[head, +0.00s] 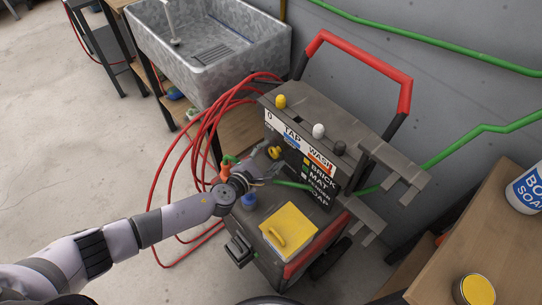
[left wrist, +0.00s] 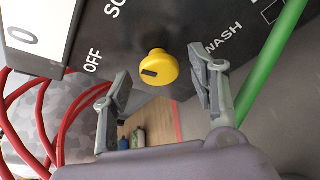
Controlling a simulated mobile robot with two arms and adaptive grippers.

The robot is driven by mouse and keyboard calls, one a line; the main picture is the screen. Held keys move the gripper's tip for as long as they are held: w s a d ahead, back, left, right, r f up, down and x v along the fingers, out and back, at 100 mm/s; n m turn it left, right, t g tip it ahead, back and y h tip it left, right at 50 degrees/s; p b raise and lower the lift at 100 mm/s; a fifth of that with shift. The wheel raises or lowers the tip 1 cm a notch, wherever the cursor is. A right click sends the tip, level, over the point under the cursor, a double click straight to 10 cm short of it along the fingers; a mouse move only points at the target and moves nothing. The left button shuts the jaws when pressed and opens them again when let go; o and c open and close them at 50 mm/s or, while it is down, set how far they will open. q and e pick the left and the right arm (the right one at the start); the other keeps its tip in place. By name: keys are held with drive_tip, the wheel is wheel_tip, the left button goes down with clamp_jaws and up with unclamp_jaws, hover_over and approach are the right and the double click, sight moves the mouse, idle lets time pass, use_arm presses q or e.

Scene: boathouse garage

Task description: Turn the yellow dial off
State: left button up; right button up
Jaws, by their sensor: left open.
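The yellow dial (head: 274,153) is on the dark front panel of the washer cart (head: 300,160). In the left wrist view the dial (left wrist: 158,66) sits between the word OFF on its left and WASH on its right. A dark mark shows on the left part of its face; I cannot tell exactly which word it points to. My left gripper (head: 257,177) is just in front of the panel. In the left wrist view its open fingers (left wrist: 160,77) are on either side of the dial, with gaps visible and nothing held. My right gripper is not in view.
Yellow (head: 281,101), white (head: 318,131) and dark knobs stand on the cart's top. Red hose (head: 205,130) loops at its left, near my arm. A yellow lidded box (head: 289,231) lies below the panel. A sink (head: 215,60) is behind; a wooden table (head: 495,235) is right.

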use_arm(q)
drive_tip(key=shift+w+d+f, duration=0.1)
drive_tip(key=shift+w+d, duration=0.1)
drive_tip(key=shift+w, duration=0.2)
drive_tip(key=c, duration=1.2)
drive_tip(key=shift+o, duration=0.2)
